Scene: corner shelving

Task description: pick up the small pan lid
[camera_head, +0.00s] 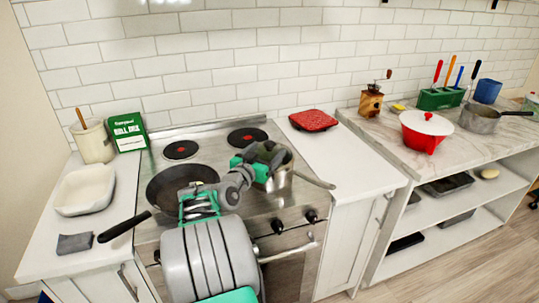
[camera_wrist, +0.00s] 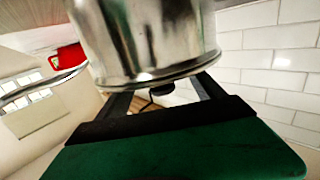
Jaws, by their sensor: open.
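A metal pan (camera_head: 282,180) stands at the front right of the stovetop, its long handle pointing right. My gripper (camera_head: 268,155) is over the top of this pan and hides most of it. In the wrist view the pan's shiny wall (camera_wrist: 150,40) fills the upper middle. My gripper (camera_wrist: 163,92) is open there, its two dark fingers spread at the pan's rim. A small dark piece (camera_wrist: 162,89) shows between the fingers; it looks like a lid knob. The lid's own plate cannot be made out clearly in either view.
A black frying pan (camera_head: 180,186) is left of my gripper. A red trivet (camera_head: 313,121) lies on the right counter. Further right are a red pot (camera_head: 423,139) with a white lid (camera_head: 427,122) and a grey saucepan (camera_head: 482,119). A tiled wall (camera_head: 240,60) stands behind.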

